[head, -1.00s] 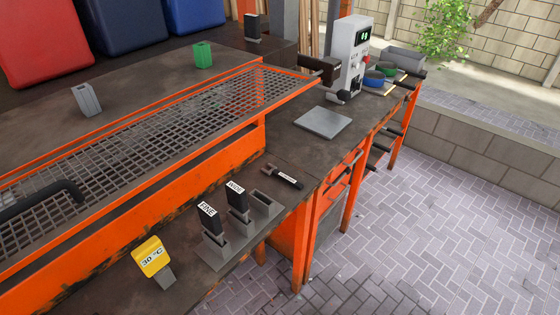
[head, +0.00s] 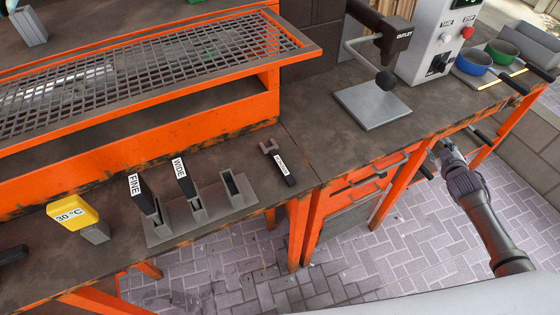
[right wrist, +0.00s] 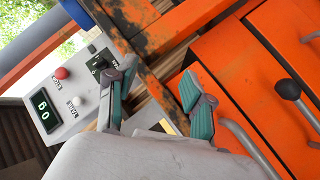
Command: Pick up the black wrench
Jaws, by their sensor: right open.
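The black wrench (head: 281,163) lies flat on the dark bench top, right of the slotted grey holder. It has a grey open jaw, a black handle and a small white label. My right gripper (head: 437,153) is in front of the bench at its drawer side, well to the right of the wrench and apart from it. In the right wrist view my right gripper (right wrist: 158,96) is open, with nothing between its teal-padded fingers. The wrench is not visible in that view. My left gripper is not in view.
The grey holder (head: 210,212) carries black tools labelled FINE and WIDE. A raised mesh tray (head: 150,70) lies behind. A grey plate (head: 372,104) and the control box (head: 437,40) stand right; bare bench surrounds the wrench.

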